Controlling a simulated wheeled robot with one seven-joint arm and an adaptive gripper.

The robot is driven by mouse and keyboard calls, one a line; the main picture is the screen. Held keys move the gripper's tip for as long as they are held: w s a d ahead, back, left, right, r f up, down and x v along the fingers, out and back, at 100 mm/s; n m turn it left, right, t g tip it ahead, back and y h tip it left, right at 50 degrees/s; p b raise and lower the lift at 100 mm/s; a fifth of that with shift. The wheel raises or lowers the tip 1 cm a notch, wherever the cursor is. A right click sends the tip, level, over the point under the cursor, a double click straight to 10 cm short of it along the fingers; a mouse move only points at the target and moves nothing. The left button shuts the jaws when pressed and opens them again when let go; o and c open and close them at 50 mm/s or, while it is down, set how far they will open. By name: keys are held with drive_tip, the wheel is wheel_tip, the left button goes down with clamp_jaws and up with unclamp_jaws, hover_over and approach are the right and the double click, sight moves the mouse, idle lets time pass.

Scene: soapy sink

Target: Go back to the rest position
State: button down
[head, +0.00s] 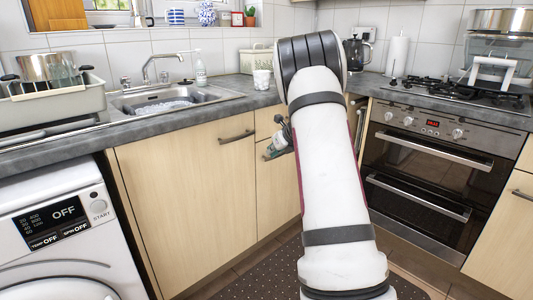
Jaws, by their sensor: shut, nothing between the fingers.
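My arm rises from the bottom of the head view in front of the lower cabinets. My gripper (274,150) shows only in part, to the left of the arm, in front of the cabinet fronts and below the worktop edge. It is shut and holds nothing. The rest of it is hidden behind my arm. The sink (215,94), with soapy foam in its basin, lies to the left of the gripper, set in the grey worktop.
A dish rack (85,103) with a pot stands left of the sink. A soap bottle (200,70) and a white cup (261,79) stand by the sink. The washing machine (60,250) is lower left, the oven (430,175) right. Dark mat (265,280) on the floor.

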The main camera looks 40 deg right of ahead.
drive_tip(key=shift+s+r, duration=0.25)
drive_tip(key=shift+s, duration=0.1)
